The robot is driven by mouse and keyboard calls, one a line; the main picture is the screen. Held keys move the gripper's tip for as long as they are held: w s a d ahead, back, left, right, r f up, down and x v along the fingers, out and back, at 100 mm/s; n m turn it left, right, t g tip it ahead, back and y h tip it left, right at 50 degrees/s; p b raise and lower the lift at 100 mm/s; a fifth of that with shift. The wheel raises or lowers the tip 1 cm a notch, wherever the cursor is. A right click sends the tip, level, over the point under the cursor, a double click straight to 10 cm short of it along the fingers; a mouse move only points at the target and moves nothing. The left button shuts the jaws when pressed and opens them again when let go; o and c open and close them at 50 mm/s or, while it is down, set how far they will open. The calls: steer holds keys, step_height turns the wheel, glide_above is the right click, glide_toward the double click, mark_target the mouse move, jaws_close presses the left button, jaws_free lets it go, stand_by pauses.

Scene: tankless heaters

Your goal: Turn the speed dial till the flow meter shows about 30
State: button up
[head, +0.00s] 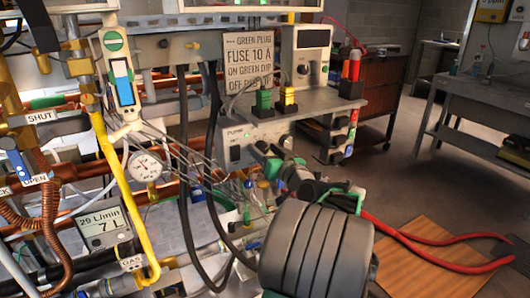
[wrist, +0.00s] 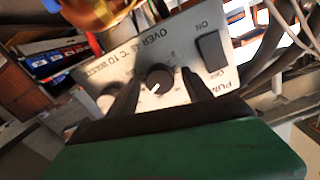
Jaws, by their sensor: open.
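The speed dial (wrist: 160,76) is a dark round knob with a white pointer mark on the pale pump panel (wrist: 185,55). In the wrist view the two dark fingers of my gripper (wrist: 160,84) stand open on either side of it, with small gaps visible; whether either finger touches it I cannot tell. The flow meter (head: 103,228), at lower left in the head view, reads 29 L/min, with 7 L below. In the head view the pump box (head: 236,153) shows its PUMP label and switch, but my arm and gripper hide the dial.
Green and yellow plugs (head: 288,96) stand above the pump box. Pipes, a yellow gas hose (head: 122,190) and dark cables crowd the left.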

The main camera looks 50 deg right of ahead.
steer(key=shift+c, duration=0.5)
jaws_close()
steer(key=shift+m+p, duration=0.3)
steer(key=shift+m, duration=0.4)
steer(key=shift+o, duration=0.5)
jaws_free()
steer(key=v, duration=0.8)
steer(key=shift+p, duration=0.35)
